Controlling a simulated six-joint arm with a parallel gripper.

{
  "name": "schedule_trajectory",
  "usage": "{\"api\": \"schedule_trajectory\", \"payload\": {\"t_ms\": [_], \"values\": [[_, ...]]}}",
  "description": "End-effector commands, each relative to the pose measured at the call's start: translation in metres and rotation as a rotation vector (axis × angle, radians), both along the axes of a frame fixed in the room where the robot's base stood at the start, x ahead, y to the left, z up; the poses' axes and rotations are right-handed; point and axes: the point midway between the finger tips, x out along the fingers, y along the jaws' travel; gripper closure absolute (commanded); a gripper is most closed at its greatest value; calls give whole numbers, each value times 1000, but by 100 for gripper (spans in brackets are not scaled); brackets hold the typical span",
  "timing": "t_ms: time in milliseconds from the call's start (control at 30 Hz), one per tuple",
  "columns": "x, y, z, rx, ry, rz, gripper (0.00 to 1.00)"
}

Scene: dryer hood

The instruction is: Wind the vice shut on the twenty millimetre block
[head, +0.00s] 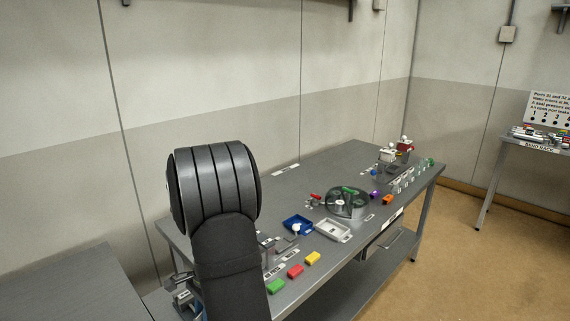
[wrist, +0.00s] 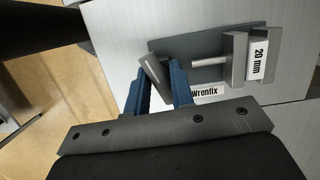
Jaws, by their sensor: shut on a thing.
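In the wrist view the vice stands on a dark base plate (wrist: 180,46), with a thin bare screw (wrist: 210,63) running to a grey upright jaw (wrist: 235,58). A white tag reading "20 mm" (wrist: 259,60) sits just right of that jaw; I cannot tell whether it is on the block or on the vice. My gripper (wrist: 162,75) has its blue fingers shut on the tilted grey handle (wrist: 151,75) at the screw's left end. In the head view my arm hides the gripper, and I cannot surely pick out the vice.
A label reading "Wrenfix" (wrist: 206,92) lies beside the vice. The bench's back middle is clear.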

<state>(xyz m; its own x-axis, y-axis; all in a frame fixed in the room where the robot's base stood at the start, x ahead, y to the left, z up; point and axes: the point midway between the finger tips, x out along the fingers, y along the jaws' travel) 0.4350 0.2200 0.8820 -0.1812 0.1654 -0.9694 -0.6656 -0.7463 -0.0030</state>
Motion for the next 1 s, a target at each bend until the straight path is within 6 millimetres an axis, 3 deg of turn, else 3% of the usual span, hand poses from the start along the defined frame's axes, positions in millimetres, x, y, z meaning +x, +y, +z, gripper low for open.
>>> {"api": "schedule_trajectory", "payload": {"t_ms": [267, 600, 967, 1000], "values": [[-2, 0, -2, 0, 7, -12, 100], [-2, 1, -2, 0, 7, 224, 100], [-2, 0, -3, -2, 7, 224, 100], [-2, 0, -3, -2, 7, 224, 76]]}}
